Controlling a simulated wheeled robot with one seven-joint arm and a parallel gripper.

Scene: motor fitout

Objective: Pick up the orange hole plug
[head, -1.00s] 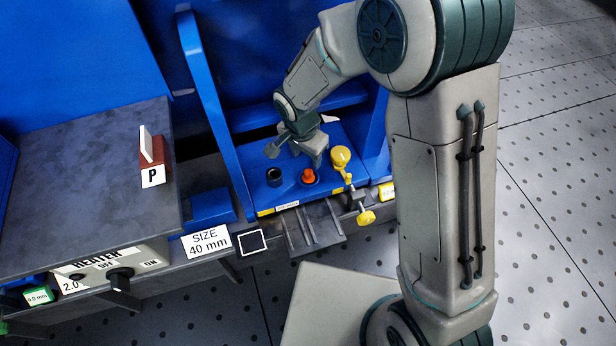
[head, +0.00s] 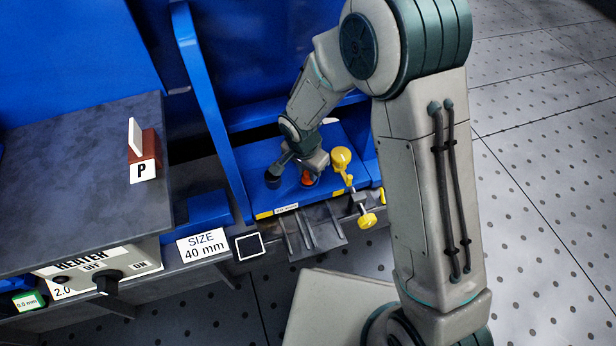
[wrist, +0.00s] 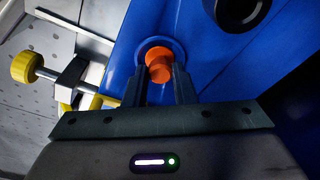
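The orange hole plug (head: 306,180) sits in a round blue-rimmed hole on the blue bench top, near its front edge. In the wrist view the plug (wrist: 159,64) is just ahead of my gripper, its near end between the fingertips. My gripper (head: 299,172) is low over the plug, pointing down. In the wrist view my gripper (wrist: 158,78) has its two dark fingers apart, one on each side of the plug. I cannot tell whether either finger touches it. The gripper partly covers the plug's top in the head view.
A dark cylinder (head: 272,180) stands left of the plug. A grey table (head: 80,180) with a heater panel lies left. A tall blue upright (head: 205,110) rises beside the bench.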

